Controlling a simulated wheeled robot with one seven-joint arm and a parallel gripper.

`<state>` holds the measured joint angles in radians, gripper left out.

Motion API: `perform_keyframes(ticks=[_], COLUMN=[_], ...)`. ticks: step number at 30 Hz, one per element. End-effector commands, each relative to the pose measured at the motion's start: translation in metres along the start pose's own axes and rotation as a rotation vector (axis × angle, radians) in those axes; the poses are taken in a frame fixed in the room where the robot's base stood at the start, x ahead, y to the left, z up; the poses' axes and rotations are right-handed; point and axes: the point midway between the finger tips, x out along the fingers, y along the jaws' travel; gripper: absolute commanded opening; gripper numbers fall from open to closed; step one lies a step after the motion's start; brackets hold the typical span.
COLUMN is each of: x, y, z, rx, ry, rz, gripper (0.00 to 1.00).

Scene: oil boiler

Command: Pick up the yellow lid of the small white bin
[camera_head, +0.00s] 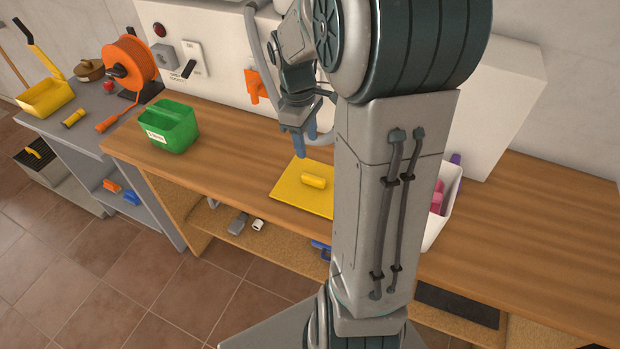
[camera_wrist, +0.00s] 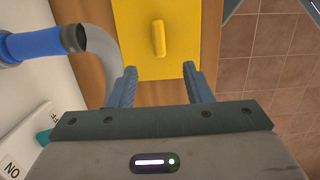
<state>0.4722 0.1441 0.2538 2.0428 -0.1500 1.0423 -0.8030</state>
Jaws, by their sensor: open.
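The yellow lid (camera_head: 290,195) lies flat on the wooden worktop, with a raised yellow handle (camera_head: 314,181) on its top. In the wrist view the lid (camera_wrist: 190,55) and its upright-looking handle (camera_wrist: 158,38) lie beyond my fingertips. My gripper (camera_head: 305,140) is open and empty, above the worktop behind the lid in the head view. In the wrist view its two blue-grey fingers (camera_wrist: 159,75) are apart, and the handle lies between their lines. A white bin (camera_head: 440,210) with pink and purple items stands on the worktop, partly hidden by my arm.
A green container (camera_head: 170,124) stands on the worktop's left. An orange valve handle (camera_head: 256,86) and a switch panel (camera_head: 190,60) are on the white boiler behind. In the wrist view a grey pipe with a blue sleeve (camera_wrist: 38,44) is near my left finger. The worktop between the green container and lid is clear.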

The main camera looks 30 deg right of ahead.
Motion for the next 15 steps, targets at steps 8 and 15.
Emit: perform_keyframes(ticks=[8,15], x=[0.055,0.072], y=[-0.001,-0.001], z=[0.001,0.000], rx=[0.000,0.001], ry=[-0.003,-0.001], rz=[-0.004,-0.001], gripper=[0.45,0.45])
